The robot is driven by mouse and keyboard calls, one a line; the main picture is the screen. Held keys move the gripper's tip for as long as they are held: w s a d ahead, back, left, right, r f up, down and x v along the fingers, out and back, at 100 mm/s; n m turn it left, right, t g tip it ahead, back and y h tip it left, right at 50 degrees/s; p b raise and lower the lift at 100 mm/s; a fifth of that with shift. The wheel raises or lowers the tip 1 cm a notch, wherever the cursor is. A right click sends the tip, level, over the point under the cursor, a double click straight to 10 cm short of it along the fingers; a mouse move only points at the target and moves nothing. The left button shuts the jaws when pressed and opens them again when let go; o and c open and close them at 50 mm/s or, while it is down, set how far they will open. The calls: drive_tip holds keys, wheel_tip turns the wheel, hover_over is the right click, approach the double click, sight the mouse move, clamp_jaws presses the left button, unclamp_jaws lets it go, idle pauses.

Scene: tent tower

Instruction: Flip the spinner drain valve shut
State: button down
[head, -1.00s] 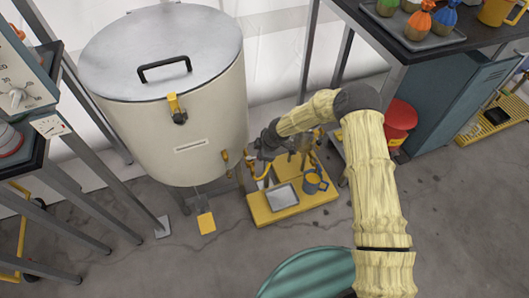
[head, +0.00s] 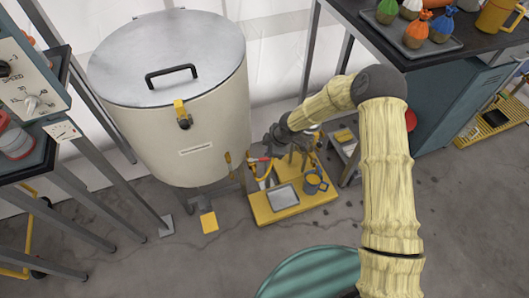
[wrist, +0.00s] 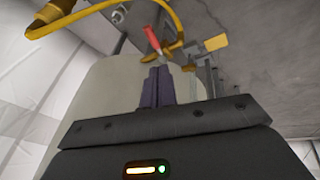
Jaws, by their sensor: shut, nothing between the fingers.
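The spinner is a large cream drum (head: 190,130) with a grey metal lid. Its drain valve is low on its right side, with a brass fitting (head: 238,165) and a red lever (head: 259,159) sticking out to the right. In the wrist view the red lever (wrist: 151,38) appears just beyond the fingertips, beside the brass valve body (wrist: 174,50). My gripper (head: 273,147) is beside the valve on its right. Its dark fingers (wrist: 155,78) are together and empty. I cannot tell whether they touch the lever.
A yellow hose (wrist: 172,18) hangs near the valve. A dark bench (head: 400,50) stands at the right, and a control panel (head: 30,85) at the left.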

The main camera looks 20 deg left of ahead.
drive_tip(key=shift+p+v, duration=0.3)
drive_tip(key=shift+v, duration=1.95)
drive_tip(key=shift+a, duration=0.15)
drive_tip(key=shift+r, duration=0.1)
